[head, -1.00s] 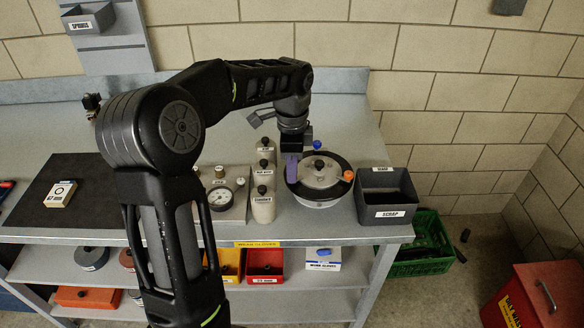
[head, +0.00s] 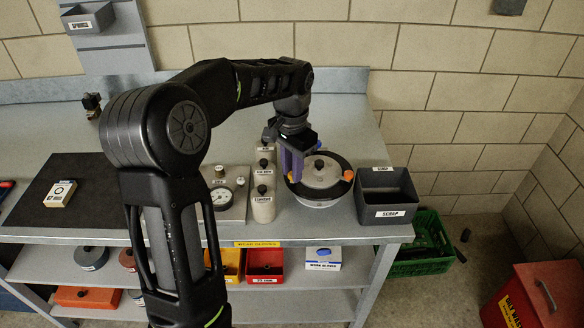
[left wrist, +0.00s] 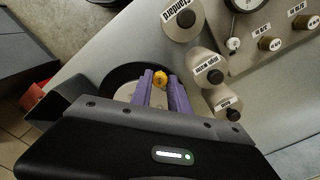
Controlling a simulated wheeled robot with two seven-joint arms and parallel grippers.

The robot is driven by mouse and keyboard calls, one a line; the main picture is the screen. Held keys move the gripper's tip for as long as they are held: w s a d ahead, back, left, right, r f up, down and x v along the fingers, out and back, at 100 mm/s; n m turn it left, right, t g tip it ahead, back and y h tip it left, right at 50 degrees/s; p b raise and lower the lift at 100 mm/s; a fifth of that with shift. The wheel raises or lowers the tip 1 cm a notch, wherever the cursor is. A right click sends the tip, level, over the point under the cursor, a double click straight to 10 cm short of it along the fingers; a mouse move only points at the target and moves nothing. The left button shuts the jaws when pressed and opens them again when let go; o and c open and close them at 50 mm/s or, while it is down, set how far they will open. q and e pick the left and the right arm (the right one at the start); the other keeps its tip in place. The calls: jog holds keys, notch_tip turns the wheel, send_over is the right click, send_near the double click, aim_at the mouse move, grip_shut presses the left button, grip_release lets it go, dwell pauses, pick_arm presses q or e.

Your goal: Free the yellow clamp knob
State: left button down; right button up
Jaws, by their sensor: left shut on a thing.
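The round pot (head: 321,178) with a grey lid and black rim stands near the bench's front edge. An orange knob (head: 348,175) sits at its right rim and a blue knob (head: 318,146) at its back. My left gripper (head: 295,172), with purple fingers, points down at the pot's left rim. In the left wrist view the yellow clamp knob (left wrist: 160,80) lies between the fingertips of the left gripper (left wrist: 160,86), which is shut on it. In the head view the fingers hide the yellow knob. My right gripper is not in view.
White bottles (head: 263,203) stand close left of the pot, beside a gauge panel (head: 226,205). The grey scrap bin (head: 386,200) stands close on the right. A black mat (head: 75,185) with a small box lies at far left. The bench behind is mostly clear.

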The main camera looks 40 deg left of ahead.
pick_arm(q)
jog(key=n, duration=0.4)
jog(key=shift+n, duration=0.3)
jog(key=n, duration=0.4)
dwell(0.3)
jog(key=c, duration=1.3)
grip_release()
jog(key=shift+o, duration=0.2)
jog(key=shift+r, duration=0.15)
notch_tip(320, 180, up, 8)
jog(key=shift+f, duration=0.25)
jog(key=shift+d, duration=0.1)
